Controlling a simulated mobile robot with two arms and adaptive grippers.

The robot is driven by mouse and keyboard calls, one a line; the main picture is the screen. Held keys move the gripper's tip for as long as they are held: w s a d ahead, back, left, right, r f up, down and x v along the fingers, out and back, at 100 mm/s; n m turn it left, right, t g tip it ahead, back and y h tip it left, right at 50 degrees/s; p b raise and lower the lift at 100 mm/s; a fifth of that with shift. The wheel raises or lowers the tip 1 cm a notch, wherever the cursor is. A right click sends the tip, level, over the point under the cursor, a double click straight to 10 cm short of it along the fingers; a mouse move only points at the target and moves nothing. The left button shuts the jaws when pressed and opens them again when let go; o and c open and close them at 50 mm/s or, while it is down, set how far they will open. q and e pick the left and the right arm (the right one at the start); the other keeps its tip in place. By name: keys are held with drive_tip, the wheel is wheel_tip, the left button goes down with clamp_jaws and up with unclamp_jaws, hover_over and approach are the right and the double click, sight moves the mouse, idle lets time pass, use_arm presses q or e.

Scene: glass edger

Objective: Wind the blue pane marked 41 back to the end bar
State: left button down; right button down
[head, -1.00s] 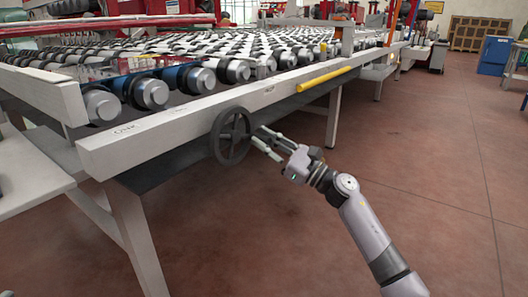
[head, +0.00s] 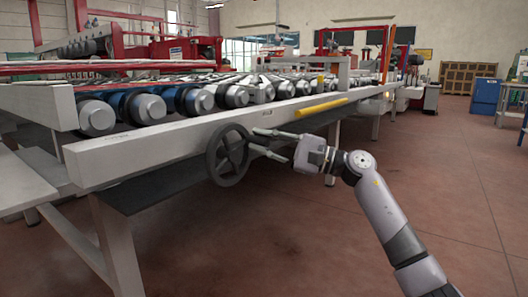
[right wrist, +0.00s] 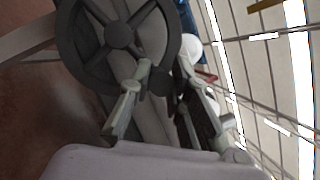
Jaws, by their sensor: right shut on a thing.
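A dark spoked handwheel (head: 213,157) is mounted on the near side of the roller table; it also shows large in the right wrist view (right wrist: 118,36). My right gripper (head: 253,140) is at the wheel's right rim. In the right wrist view my right gripper (right wrist: 163,72) has its fingers around a dark handle (right wrist: 163,83) by the rim, and it is shut on it. Blue (head: 120,100) shows between the rollers at the table's near end; I cannot tell whether it is the pane, and no 41 is readable. My left gripper is out of view.
The white side rail (head: 140,143) runs along the table above the wheel. A white bar (head: 38,103) crosses its near left end. A yellow tube (head: 321,109) lies along the rail farther back. The red-brown floor (head: 420,185) to the right is clear.

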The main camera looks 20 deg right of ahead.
drive_tip(key=shift+s+r+n, duration=0.1)
drive_tip(key=shift+r+n, duration=0.15)
drive_tip(key=shift+n, duration=0.25)
drive_tip(key=shift+g, duration=0.3)
drive_tip(key=c, duration=1.5)
unclamp_jaws()
drive_tip(key=shift+a, duration=0.1)
drive_tip(key=v, duration=1.2)
drive_tip(key=shift+r, duration=0.1)
